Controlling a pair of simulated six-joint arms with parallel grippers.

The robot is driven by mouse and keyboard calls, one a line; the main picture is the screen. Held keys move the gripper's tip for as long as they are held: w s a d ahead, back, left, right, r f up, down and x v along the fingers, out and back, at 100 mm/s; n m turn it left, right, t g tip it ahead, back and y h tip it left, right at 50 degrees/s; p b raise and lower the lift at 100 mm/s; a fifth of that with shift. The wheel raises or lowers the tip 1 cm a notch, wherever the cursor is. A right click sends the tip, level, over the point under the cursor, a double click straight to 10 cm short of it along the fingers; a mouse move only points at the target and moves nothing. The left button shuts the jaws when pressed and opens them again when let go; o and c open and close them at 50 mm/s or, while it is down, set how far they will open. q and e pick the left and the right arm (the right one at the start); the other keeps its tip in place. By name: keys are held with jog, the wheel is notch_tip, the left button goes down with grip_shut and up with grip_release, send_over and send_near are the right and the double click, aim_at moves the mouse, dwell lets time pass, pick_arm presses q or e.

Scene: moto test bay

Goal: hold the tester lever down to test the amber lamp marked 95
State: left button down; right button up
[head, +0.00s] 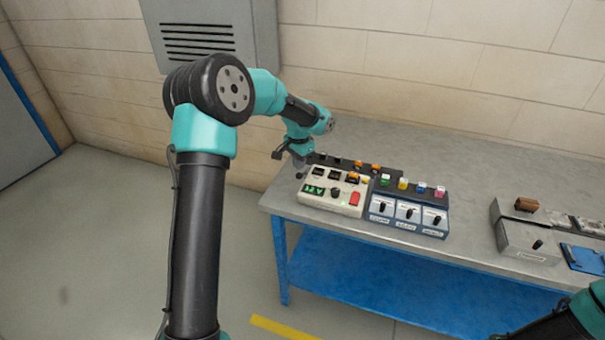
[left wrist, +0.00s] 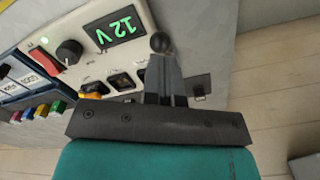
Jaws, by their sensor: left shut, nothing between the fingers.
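The cream tester (head: 316,204) stands at the table's left end. An amber lamp (left wrist: 94,88) sits by the tester's dark sockets. Its marking is not readable. My right gripper is out of view.
A blue-grey switch box (head: 408,226) with several coloured lamps adjoins the tester. More amber lamps (head: 375,166) sit behind it. A grey box (head: 527,242) and a blue clipboard-like item (head: 583,259) are at the right. The table (head: 465,205) is clear between.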

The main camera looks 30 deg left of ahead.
pick_arm(q)
jog(key=shift+f, duration=0.15)
dwell(0.5)
jog(key=shift+f, duration=0.45)
jog(key=shift+f, duration=0.1)
jog(key=shift+f, duration=0.45)
